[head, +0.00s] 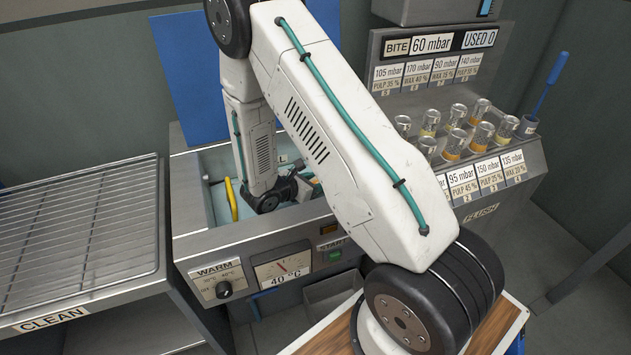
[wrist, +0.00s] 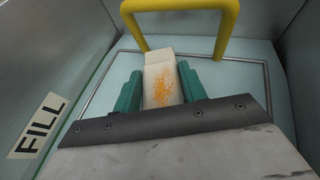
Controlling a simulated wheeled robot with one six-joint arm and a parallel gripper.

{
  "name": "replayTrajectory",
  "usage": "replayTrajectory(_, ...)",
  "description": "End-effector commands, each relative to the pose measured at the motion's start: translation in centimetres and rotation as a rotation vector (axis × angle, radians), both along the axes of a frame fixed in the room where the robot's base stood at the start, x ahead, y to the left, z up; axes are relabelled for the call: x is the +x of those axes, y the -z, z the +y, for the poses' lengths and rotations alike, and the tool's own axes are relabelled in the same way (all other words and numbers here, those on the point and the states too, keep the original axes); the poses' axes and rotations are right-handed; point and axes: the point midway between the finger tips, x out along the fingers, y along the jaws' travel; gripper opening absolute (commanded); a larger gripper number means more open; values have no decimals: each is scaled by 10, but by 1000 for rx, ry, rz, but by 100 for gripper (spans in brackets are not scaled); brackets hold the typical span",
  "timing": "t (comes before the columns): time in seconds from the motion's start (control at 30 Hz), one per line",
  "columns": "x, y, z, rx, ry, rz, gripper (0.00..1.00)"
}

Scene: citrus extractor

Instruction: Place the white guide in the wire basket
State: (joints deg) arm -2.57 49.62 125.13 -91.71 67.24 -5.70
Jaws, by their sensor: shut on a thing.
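The white guide (wrist: 160,85) is a pale block with orange smears on its face. My gripper (wrist: 159,88) has its teal fingers on both sides of the guide and is shut on it. The wire basket shows in the wrist view as a thin grey wire rim around the guide and a yellow handle (wrist: 228,30) just beyond it. The guide is over the basket area; I cannot tell whether it touches the bottom. In the head view the yellow handle (head: 231,200) shows inside the basin, and my arm hides most of the basket.
The basin's wall has a FILL label (wrist: 39,126). The basin's front has a WARM knob (head: 224,289) and a dial (head: 283,269). A CLEAN rack (head: 85,240) stands at left, empty. Several juice vials (head: 455,140) stand on the panel at right.

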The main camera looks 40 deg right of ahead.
Motion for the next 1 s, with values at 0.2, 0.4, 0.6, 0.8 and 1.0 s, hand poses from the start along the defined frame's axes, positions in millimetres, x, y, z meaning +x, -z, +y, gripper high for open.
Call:
replayTrajectory(0.2, 0, 6, 0, 0, 0, 0, 16)
replayTrajectory(0.4, 0, 12, 0, 0, 0, 0, 16)
replayTrajectory(0.6, 0, 12, 0, 0, 0, 0, 63)
replayTrajectory(0.8, 0, 12, 0, 0, 0, 0, 63)
replayTrajectory(1.0, 0, 1, 0, 0, 1, -2, 63)
